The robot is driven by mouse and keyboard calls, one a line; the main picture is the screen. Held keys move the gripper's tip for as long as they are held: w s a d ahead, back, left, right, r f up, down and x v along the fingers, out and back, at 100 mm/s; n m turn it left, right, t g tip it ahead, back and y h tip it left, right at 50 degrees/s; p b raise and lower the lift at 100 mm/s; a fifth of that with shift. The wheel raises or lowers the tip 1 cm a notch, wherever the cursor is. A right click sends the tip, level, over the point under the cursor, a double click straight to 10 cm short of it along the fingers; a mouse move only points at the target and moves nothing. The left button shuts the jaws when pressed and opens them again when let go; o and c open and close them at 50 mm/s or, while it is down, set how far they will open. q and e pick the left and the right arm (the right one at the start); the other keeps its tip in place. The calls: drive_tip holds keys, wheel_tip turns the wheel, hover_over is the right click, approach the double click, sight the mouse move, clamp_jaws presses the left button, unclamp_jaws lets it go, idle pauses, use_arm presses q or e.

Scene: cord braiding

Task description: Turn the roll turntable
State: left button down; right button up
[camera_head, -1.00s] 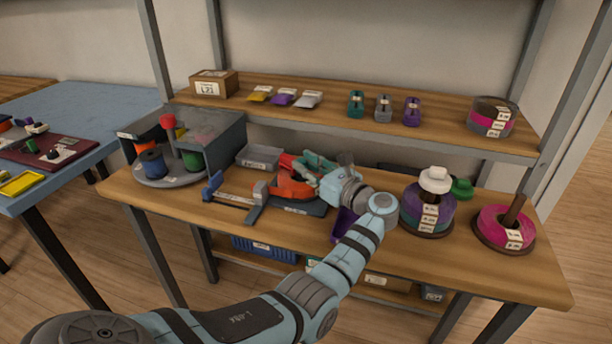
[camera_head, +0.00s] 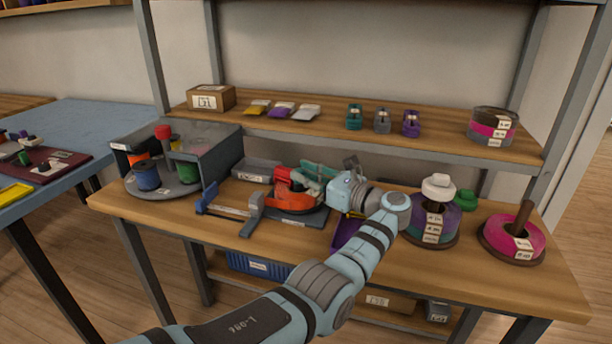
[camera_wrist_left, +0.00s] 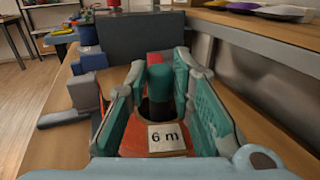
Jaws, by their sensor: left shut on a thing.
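The roll turntable is a round grey disc (camera_head: 165,189) at the left end of the bench, partly inside a grey housing (camera_head: 215,152). A blue spool (camera_head: 146,177), a green spool (camera_head: 188,172) and an orange one stand on it; a red knob (camera_head: 163,131) shows above. My left gripper (camera_head: 300,184) is well to its right, over the middle of the bench. It is shut on an orange-red piece with a "6 m" label (camera_wrist_left: 167,137), seen between its teal fingers (camera_wrist_left: 160,100) in the left wrist view. A teal cylinder (camera_wrist_left: 160,82) rises behind the label. My right gripper is not in view.
A blue-and-grey clamp-like fixture (camera_head: 230,208) stands between the turntable and my gripper. A grey tray (camera_head: 257,171) lies behind it. A purple-teal roll stack (camera_head: 433,222) and a magenta roll (camera_head: 514,238) stand to the right. A shelf (camera_head: 330,122) runs above the bench.

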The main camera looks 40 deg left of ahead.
use_arm(q)
drive_tip(key=c, duration=1.4)
unclamp_jaws()
drive_tip(key=d, duration=0.7)
drive_tip(key=shift+s+d, duration=0.15)
drive_tip(key=shift+d, duration=0.15)
drive_tip(key=shift+f, duration=0.1)
